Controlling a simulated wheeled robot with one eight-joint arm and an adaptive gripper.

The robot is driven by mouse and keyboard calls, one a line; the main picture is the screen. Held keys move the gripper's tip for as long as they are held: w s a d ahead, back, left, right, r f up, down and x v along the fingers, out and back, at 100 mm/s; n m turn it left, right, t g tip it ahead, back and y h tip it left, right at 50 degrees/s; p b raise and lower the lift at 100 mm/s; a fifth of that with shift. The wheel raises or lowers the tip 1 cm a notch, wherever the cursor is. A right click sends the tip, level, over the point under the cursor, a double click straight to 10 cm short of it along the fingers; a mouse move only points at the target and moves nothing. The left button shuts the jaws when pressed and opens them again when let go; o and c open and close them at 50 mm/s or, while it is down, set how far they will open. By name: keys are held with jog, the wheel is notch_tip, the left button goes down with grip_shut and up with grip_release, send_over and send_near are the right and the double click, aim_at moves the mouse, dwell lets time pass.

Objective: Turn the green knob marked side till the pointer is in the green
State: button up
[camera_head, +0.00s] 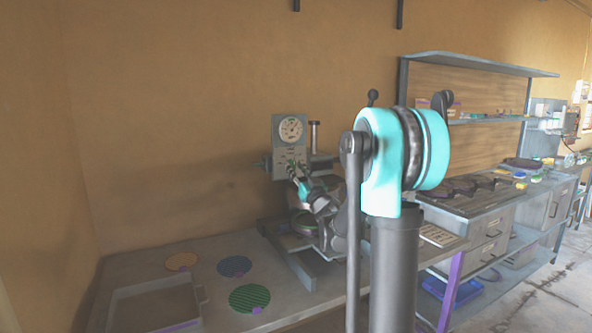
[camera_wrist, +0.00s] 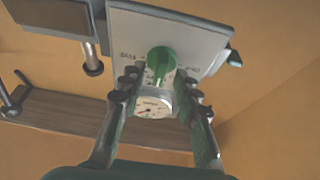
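The green knob (camera_wrist: 162,61) sticks out of a pale panel (camera_wrist: 205,42) in the wrist view, which shows the panel upside down. My gripper (camera_wrist: 160,76) is open, with one finger on each side of the knob and a gap visible beside it. A round white gauge (camera_wrist: 153,107) sits by the knob, between the fingers; its pointer is too small to read. In the head view the gauge (camera_head: 291,129) is on the upright panel (camera_head: 277,122) of the press, and my gripper (camera_head: 294,168) is at the panel's lower part, hiding the knob there.
A second dark green part (camera_wrist: 234,58) juts from the panel's side edge. On the bench lie an orange disc (camera_head: 181,261), a blue disc (camera_head: 234,266) and a green striped disc (camera_head: 249,298), near a grey tray (camera_head: 117,298). The bench between the discs and press is clear.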

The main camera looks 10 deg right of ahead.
jog(key=shift+w+a+r, duration=0.1)
jog(key=shift+w, duration=0.1)
grip_shut()
jog(key=shift+n, duration=0.5)
jog(key=shift+n+g+y, duration=0.55)
jog(key=shift+n+y, duration=0.2)
jog(key=shift+n, duration=0.9)
jog(key=shift+n+g+y, duration=0.6)
jog(key=shift+n+y, duration=0.2)
jog(key=shift+n, duration=0.9)
jog(key=shift+n+g+y, duration=0.55)
jog(key=shift+n+y, duration=0.2)
jog(key=shift+n, duration=0.9)
